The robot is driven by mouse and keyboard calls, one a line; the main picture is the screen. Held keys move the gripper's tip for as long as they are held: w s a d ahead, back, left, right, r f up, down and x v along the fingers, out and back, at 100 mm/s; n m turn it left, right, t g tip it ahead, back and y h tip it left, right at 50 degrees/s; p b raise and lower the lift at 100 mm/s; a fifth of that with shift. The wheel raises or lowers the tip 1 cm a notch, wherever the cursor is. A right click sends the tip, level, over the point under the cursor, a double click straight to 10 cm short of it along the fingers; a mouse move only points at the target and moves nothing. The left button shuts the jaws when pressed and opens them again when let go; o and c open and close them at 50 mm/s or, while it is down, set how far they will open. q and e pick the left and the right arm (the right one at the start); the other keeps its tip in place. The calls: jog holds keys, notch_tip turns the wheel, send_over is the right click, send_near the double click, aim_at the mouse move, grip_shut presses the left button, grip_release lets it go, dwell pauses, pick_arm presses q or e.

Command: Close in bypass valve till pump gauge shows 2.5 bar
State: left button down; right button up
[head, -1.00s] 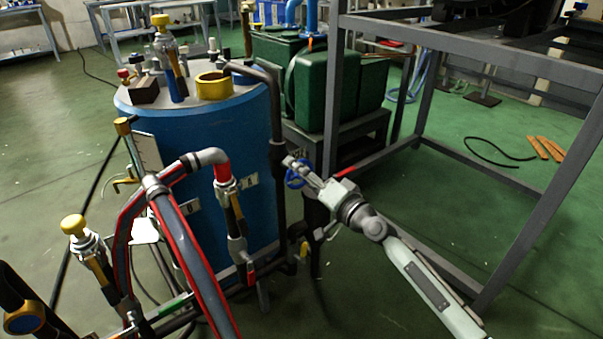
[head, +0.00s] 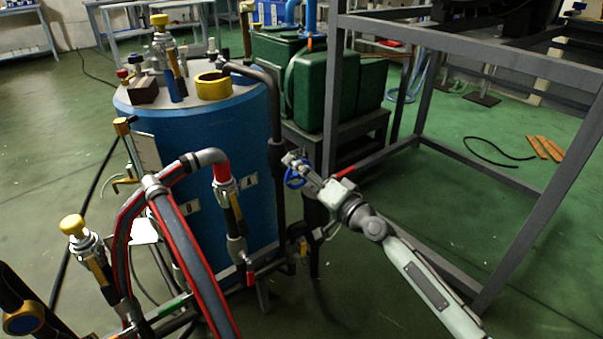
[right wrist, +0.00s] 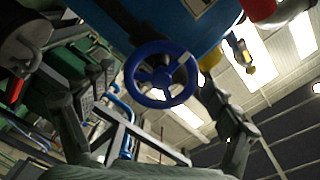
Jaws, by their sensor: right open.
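A blue handwheel (head: 294,179), apparently the bypass valve's, sits on dark pipework just right of the blue tank. My right gripper (head: 300,164) reaches it from the lower right, its fingers beside and partly over the wheel. In the right wrist view the spoked handwheel (right wrist: 161,75) lies ahead, between the spread fingers of my right gripper (right wrist: 150,115). Those fingers are open, with visible gaps to the rim on both sides. I cannot make out a pump gauge or its reading. My left gripper is not in view.
The blue tank (head: 200,140) stands left of the wheel. A grey metal frame (head: 425,110) rises to the right, close to my right arm. Red-striped hoses (head: 185,245) and yellow-capped valves (head: 74,226) fill the front left. A green machine (head: 325,90) stands behind.

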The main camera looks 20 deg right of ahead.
jog(key=v, duration=1.2)
dwell(2.1)
jog(key=w+a+n, duration=0.1)
jog(key=w+n, duration=0.2)
jog(key=w+a+n+p, duration=0.1)
jog(key=w+a+n, duration=0.1)
jog(key=w+n, duration=0.2)
jog(key=w+a+n, duration=0.1)
jog(key=w+n, duration=0.2)
jog(key=w, duration=0.1)
jog(key=shift+w+a+n, duration=0.25)
jog(key=shift+a+n, duration=0.05)
jog(key=shift+n, duration=0.1)
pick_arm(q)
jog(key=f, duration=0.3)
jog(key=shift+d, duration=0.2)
pick_arm(e)
jog(key=shift+c, duration=0.3)
